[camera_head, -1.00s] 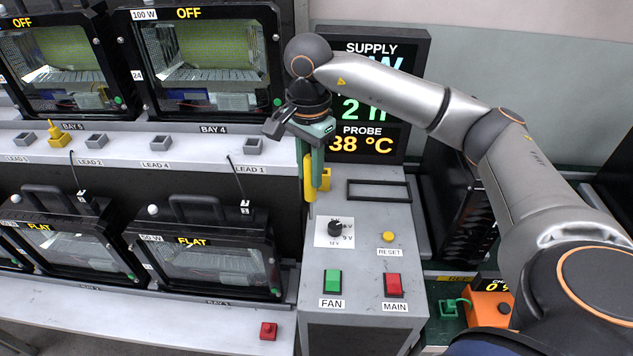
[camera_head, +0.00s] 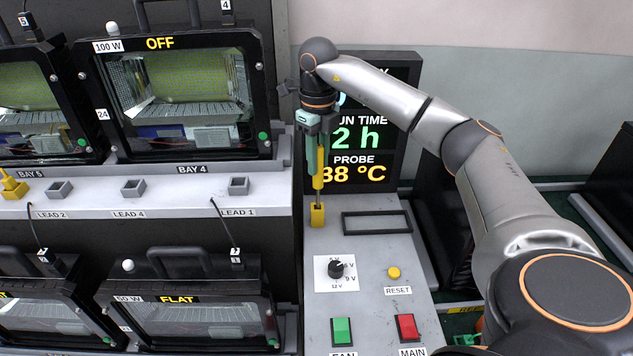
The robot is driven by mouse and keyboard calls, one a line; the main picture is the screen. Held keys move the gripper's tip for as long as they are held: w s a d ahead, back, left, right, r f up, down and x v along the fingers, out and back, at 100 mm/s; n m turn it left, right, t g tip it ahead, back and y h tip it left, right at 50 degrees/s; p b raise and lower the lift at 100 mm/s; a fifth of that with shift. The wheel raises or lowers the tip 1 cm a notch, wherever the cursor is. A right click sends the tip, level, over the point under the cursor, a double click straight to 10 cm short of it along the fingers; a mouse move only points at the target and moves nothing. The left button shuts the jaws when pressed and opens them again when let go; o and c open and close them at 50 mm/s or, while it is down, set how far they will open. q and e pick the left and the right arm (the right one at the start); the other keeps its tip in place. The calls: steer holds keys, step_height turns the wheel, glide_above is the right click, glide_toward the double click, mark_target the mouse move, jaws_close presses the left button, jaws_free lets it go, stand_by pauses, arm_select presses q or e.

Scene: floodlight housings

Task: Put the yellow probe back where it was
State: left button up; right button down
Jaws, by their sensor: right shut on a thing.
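The yellow probe (camera_head: 320,168) is upright in my right gripper (camera_head: 315,155), which is shut on its upper part. Its thin dark tip points down at the yellow holder (camera_head: 318,215) on the grey console. The tip meets the top of the holder in the picture; I cannot tell whether it is inside or just above it. My left gripper is not in view.
The display (camera_head: 365,140) stands behind my right gripper and reads probe 38 °C. An empty black frame (camera_head: 377,222), a dial (camera_head: 336,268) and a reset button (camera_head: 393,272) are on the console. Floodlight housings (camera_head: 185,95) stand on the left. A yellow plug (camera_head: 12,187) sits at far left.

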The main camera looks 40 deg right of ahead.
mark_target(318, 188)
steer(key=shift+f, duration=2.65)
steer(key=shift+f, duration=0.2)
steer(key=c, duration=0.7)
jaws_free()
steer(key=shift+r, duration=0.1)
step_height(318, 188, up, 12)
steer(key=shift+r, duration=0.15)
